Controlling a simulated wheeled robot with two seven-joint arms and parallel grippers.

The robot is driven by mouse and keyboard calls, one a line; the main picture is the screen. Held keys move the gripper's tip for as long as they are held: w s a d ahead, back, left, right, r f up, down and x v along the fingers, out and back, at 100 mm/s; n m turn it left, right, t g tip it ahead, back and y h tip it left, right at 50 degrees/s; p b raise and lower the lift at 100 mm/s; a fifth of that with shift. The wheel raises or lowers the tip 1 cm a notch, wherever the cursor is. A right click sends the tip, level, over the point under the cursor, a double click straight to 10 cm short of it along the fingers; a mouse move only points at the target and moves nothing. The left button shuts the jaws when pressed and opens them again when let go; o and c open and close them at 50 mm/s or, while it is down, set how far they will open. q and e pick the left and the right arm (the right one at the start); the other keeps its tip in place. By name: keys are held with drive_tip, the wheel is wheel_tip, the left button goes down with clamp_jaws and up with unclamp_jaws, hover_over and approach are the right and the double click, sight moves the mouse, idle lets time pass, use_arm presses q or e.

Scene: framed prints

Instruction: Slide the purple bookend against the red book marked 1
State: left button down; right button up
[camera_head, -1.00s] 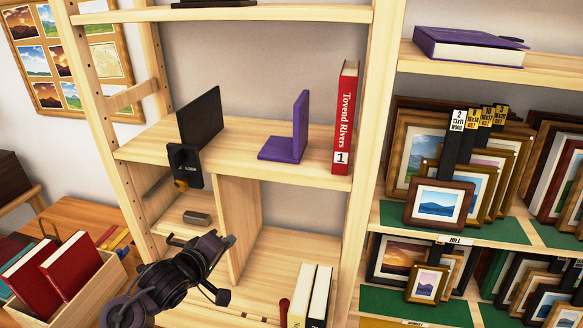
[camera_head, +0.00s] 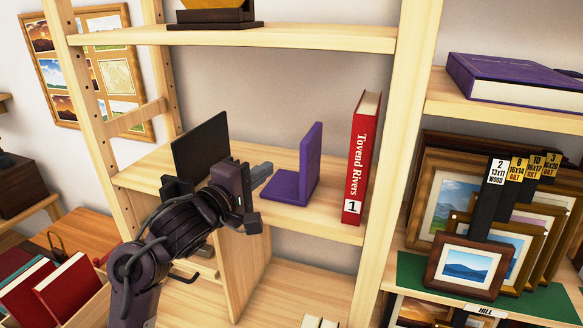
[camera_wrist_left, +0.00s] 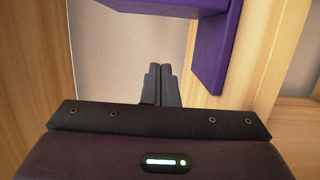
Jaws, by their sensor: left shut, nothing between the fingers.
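The purple bookend (camera_head: 309,168) stands upright on the middle shelf, its flat foot pointing left. It also shows at the top of the left wrist view (camera_wrist_left: 213,50). The red book marked 1 (camera_head: 362,155) stands upright to its right, with a gap of bare shelf between them. My left gripper (camera_head: 266,170) is shut and empty, its fingertips at the left of the bookend, near the foot. In the left wrist view the closed fingers (camera_wrist_left: 157,84) show beside the bookend; I cannot tell whether they touch it. My right gripper is not in view.
A black bookend (camera_head: 201,145) stands on the same shelf at the left, behind my left arm. A shelf upright (camera_head: 400,150) rises just right of the red book. Framed prints (camera_head: 467,265) fill the bay at right. A purple book (camera_head: 520,84) lies above them.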

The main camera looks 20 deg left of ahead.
sight(292, 192)
use_arm(q)
drive_tip(key=x, duration=0.4)
drive_tip(key=shift+w+d+f, duration=0.1)
drive_tip(key=shift+w+d, duration=0.1)
drive_tip(key=shift+s+d+p, duration=0.1)
drive_tip(key=shift+d+p, duration=0.3)
drive_tip(key=shift+d, duration=0.85)
drive_tip(key=shift+s+d, duration=0.2)
drive_tip(key=shift+d, duration=0.1)
drive_tip(key=shift+s+d, duration=0.1)
drive_tip(key=shift+d, duration=0.1)
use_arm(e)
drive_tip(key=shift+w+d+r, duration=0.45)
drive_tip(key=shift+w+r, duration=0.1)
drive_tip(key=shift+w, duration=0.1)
use_arm(q)
drive_tip(key=shift+f, duration=0.1)
